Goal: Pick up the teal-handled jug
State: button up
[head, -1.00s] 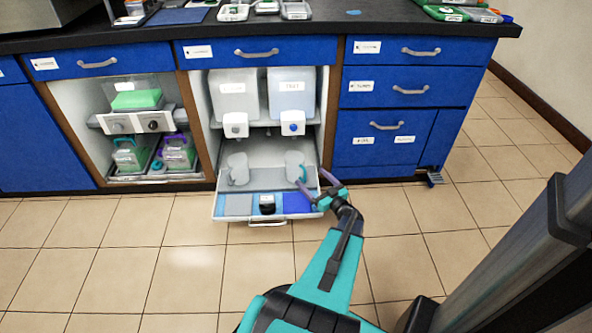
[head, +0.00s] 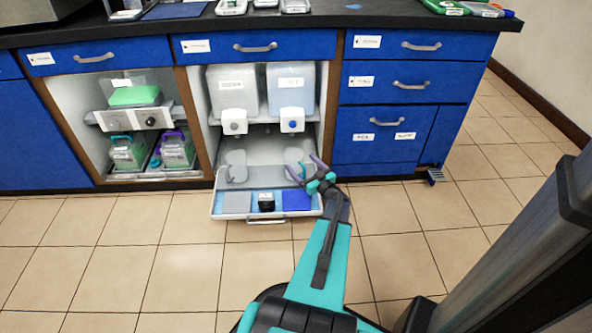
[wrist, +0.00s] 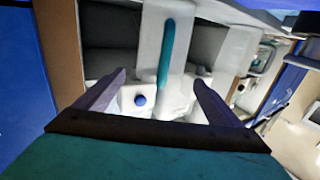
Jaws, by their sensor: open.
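The teal-handled jug is a pale, translucent vessel at the right of the open cabinet bay, behind the pull-out tray. In the wrist view its upright teal handle (wrist: 165,55) lies between my finger lines, a little beyond the tips. In the head view my gripper (head: 300,166) is in front of the jug and hides much of it. My gripper also shows in the wrist view (wrist: 160,78), its two purple fingers spread with nothing held. Whether the fingers straddle the handle in depth, I cannot tell.
A second pale jug (head: 237,166) stands to the left. Two dispensers with a grey knob (head: 234,127) and a blue knob (head: 292,125) sit above. The pull-out tray (head: 232,218) holds a black-topped item (head: 266,202). Blue drawers (head: 385,125) stand right; the floor in front is clear.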

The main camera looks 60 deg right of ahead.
aim_at(296, 157)
jog(key=shift+w, duration=0.15)
jog(key=shift+b+x, duration=0.65)
jog(key=shift+x, duration=0.2)
jog(key=shift+b+x, duration=0.75)
jog(key=shift+x, duration=0.95)
jog(key=shift+d+r, duration=0.1)
jog(key=c, duration=1.4)
jog(key=shift+c, duration=0.2)
jog(key=shift+r, duration=0.15)
